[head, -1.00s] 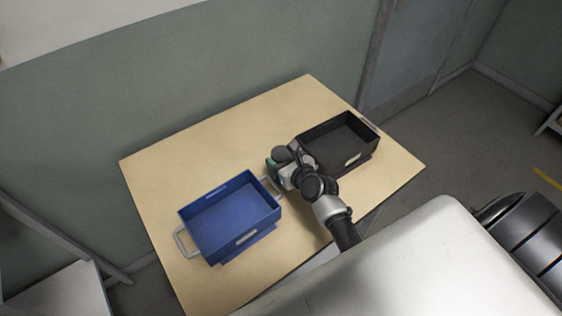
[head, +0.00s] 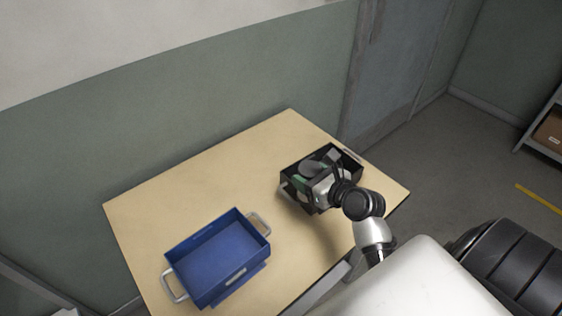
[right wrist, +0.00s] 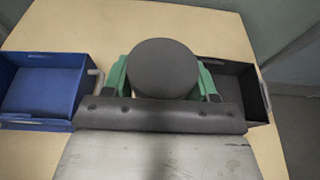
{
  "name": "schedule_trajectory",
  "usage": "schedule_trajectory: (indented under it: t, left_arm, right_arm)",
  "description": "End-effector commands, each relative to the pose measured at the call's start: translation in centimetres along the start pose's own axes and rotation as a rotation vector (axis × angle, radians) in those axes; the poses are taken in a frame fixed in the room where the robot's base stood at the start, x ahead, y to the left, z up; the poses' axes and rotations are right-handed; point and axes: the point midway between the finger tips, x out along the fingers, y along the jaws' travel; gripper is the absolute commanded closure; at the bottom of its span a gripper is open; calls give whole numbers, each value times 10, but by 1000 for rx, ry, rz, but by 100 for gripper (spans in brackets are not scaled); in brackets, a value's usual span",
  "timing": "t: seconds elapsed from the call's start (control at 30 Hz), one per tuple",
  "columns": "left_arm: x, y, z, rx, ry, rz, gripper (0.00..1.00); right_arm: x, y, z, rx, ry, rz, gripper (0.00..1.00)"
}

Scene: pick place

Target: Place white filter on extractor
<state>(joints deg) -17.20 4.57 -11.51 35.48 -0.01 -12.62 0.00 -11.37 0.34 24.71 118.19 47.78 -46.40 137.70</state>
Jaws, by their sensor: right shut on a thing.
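My right gripper (head: 312,180) is over the black crate (head: 350,163) at the table's right. Its green fingers are shut on a dark grey round object (head: 308,168). In the right wrist view the round object (right wrist: 163,68) shows its flat top between the green fingers, and the black crate (right wrist: 258,98) is partly hidden behind the gripper. I cannot tell the height of the object above the crate floor. I see no white filter and nothing that I can make out as an extractor. My left gripper is not in view.
A blue crate (head: 225,255) with light handles stands at the table's front left and looks empty. The wooden table (head: 190,195) is bare between and behind the crates. A green-grey wall (head: 180,130) runs behind it. A shelf (head: 545,125) stands far right.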

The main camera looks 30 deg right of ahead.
Motion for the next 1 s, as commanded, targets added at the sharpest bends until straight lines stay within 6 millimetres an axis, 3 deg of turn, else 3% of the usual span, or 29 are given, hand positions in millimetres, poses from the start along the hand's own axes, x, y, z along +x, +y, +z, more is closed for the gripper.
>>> schedule_trajectory:
  t: [0.13, 0.4, 0.5, 0.63, 1.0]
  left_arm:
    - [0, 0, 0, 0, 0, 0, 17]
    - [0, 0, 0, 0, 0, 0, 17]
    - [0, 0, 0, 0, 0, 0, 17]
    - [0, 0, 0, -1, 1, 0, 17]
    - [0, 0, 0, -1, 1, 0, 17]
  right_arm:
    - [-6, 28, 18, -20, -4, 72, 72]
    - [-25, 118, 60, -84, -3, 281, 72]
    - [-32, 136, 68, -99, -3, 321, 72]
    - [-36, 145, 72, -102, -3, 341, 72]
    - [-35, 143, 72, -117, 2, 338, 72]
